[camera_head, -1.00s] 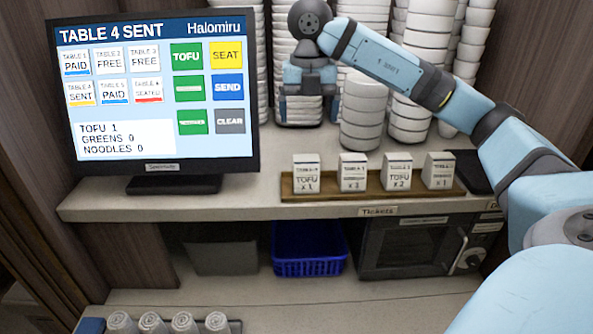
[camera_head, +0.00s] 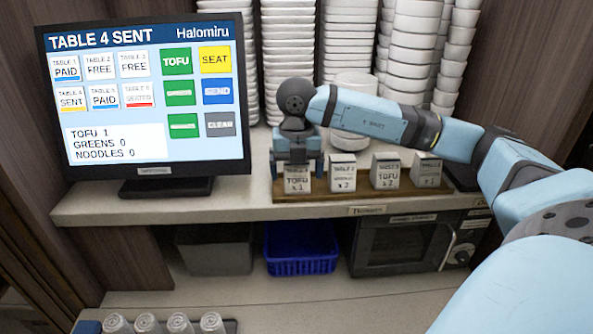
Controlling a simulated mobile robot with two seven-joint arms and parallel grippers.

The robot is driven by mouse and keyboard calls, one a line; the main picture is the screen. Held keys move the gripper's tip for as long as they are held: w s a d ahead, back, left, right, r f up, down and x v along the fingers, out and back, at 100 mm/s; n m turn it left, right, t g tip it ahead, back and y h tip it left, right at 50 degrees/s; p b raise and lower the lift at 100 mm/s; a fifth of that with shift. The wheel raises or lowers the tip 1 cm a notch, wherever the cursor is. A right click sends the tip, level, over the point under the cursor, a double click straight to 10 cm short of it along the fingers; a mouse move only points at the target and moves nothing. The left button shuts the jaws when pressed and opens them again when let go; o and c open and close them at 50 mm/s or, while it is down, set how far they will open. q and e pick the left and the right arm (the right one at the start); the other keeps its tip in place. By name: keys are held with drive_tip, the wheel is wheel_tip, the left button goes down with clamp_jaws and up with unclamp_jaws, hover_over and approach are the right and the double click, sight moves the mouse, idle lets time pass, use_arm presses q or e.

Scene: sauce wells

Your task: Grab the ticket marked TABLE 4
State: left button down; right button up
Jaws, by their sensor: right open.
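Several white ticket blocks stand in a row on a wooden tray (camera_head: 320,196) on the counter. The leftmost ticket (camera_head: 297,184) reads TOFU x 1. The others are the second ticket (camera_head: 342,180), the third ticket (camera_head: 386,178) reading TOFU x 2, and the rightmost ticket (camera_head: 427,175). My left gripper is out of view.
A screen (camera_head: 150,100) at left reads TABLE 4 SENT, TOFU 1. Stacked white bowls (camera_head: 413,50) stand behind the arm. Below the counter are a blue basket (camera_head: 300,250) and a dark oven (camera_head: 395,248). The counter's front edge is clear.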

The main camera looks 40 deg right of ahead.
drive_tip(key=shift+f, duration=0.15)
drive_tip(key=c, duration=1)
